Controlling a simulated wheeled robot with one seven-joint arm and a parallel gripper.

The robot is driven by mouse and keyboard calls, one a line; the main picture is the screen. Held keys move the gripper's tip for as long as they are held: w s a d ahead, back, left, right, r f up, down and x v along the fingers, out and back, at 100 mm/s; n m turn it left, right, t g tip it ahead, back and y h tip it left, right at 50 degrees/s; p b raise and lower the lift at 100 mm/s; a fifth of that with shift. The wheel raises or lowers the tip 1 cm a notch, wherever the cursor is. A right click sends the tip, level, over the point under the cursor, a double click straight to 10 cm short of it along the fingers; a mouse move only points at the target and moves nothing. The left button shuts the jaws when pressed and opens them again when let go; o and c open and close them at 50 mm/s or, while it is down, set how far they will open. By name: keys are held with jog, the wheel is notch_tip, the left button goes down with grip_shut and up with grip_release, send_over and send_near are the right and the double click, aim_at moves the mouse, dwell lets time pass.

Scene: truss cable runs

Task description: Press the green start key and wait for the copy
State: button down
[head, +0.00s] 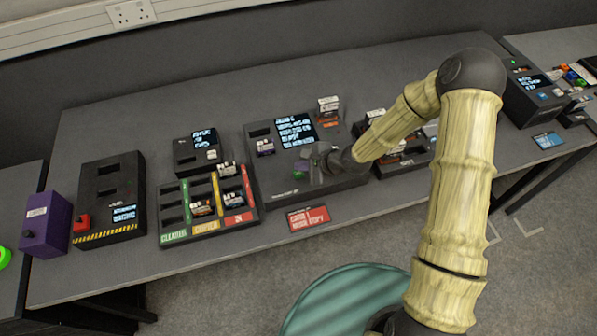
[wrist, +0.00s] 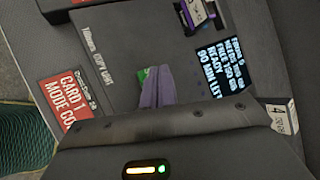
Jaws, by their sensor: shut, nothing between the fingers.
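The copy unit (head: 345,180) is a dark box on the bench with a lit text display (head: 295,130); the display also shows in the wrist view (wrist: 221,68). The green start key (head: 298,175) is on the unit's top near its front edge. In the wrist view a sliver of the green key (wrist: 142,76) shows beside my fingertips, which hide the rest. My gripper (head: 317,171) is shut and empty, just right of the key and low over the unit. I cannot tell whether it touches the key or unit. A purple-marked card (head: 265,147) sits in a slot of the unit.
A red label card (head: 308,218) lies before the unit. A sorting tray (head: 168,238) with several cards stands left, beside a black-and-yellow striped box (head: 110,195) and a purple box (head: 46,225). Another card holder (head: 400,165) stands right, under my arm.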

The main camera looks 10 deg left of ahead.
aim_at(302, 174)
jog(key=shift+f, duration=0.15)
jog(key=shift+f, duration=0.3)
jog(key=shift+f+b, duration=0.3)
jog(key=shift+f, duration=0.2)
dwell(0.8)
dwell(0.3)
jog(key=shift+r+p, duration=0.95)
jog(key=shift+p, duration=0.05)
notch_tip(302, 174, up, 5)
jog(key=p, duration=0.4)
dwell(0.6)
